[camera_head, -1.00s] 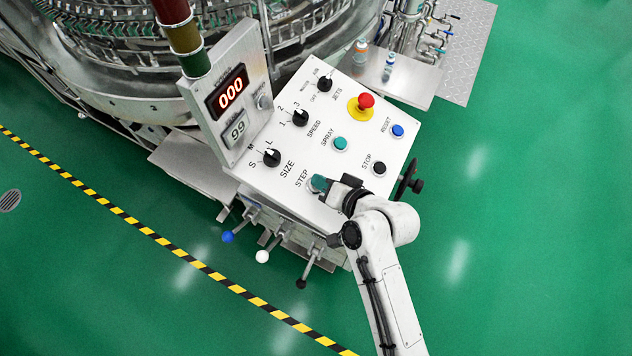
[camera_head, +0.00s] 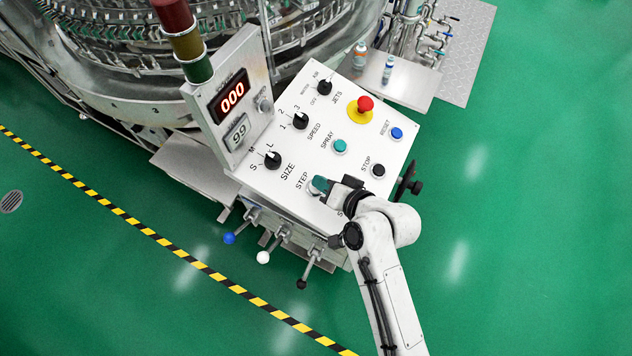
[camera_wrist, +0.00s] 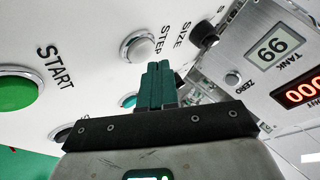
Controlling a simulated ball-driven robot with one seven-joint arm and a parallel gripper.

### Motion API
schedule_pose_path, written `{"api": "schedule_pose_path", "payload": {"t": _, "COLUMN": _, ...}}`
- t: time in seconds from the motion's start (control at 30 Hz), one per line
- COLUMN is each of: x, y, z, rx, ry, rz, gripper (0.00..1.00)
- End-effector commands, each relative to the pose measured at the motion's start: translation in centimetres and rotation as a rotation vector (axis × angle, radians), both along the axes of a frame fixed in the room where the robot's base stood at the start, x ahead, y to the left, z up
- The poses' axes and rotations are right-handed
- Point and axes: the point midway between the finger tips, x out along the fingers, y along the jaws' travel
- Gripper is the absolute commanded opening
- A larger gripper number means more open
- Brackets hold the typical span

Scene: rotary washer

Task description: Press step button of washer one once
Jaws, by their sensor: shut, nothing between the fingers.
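The pale STEP button (camera_wrist: 137,47) sits in a metal ring on the white panel, beside its STEP label. In the head view, only an edge of the STEP button (camera_head: 312,190) shows next to my fingertips. My gripper (camera_head: 320,183) has teal fingers pressed together with nothing between them, over the panel's lower part. In the wrist view, the tips of my gripper (camera_wrist: 158,66) appear just beside and below the button. I cannot tell whether they touch it. The red display (camera_head: 232,95) reads 000.
A green START button (camera_wrist: 18,90) lies left in the wrist view. The panel (camera_head: 300,150) also carries a teal SPRAY button (camera_head: 340,145), a black STOP button (camera_head: 379,170), a blue RESET button (camera_head: 397,133), a red emergency knob (camera_head: 365,103) and a SIZE dial (camera_head: 272,160).

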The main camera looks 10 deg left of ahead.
Motion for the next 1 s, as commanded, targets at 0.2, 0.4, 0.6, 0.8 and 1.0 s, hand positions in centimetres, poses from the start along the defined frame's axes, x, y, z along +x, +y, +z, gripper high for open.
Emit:
{"api": "schedule_pose_path", "payload": {"t": 0.2, "x": 0.0, "y": -0.1, "z": 0.2, "rx": 0.000, "ry": 0.000, "rz": 0.000, "gripper": 0.00}}
{"api": "schedule_pose_path", "payload": {"t": 0.4, "x": 0.0, "y": -0.1, "z": 0.4, "rx": 0.000, "ry": -0.001, "rz": -0.001, "gripper": 0.00}}
{"api": "schedule_pose_path", "payload": {"t": 0.6, "x": -0.1, "y": -0.4, "z": 2.0, "rx": 0.001, "ry": 0.000, "rz": -0.001, "gripper": 0.00}}
{"api": "schedule_pose_path", "payload": {"t": 0.8, "x": -0.3, "y": -0.9, "z": 3.8, "rx": 0.000, "ry": 0.000, "rz": -0.002, "gripper": 0.00}}
{"api": "schedule_pose_path", "payload": {"t": 1.0, "x": -0.4, "y": -1.3, "z": 5.1, "rx": 0.000, "ry": 0.000, "rz": -0.002, "gripper": 0.00}}
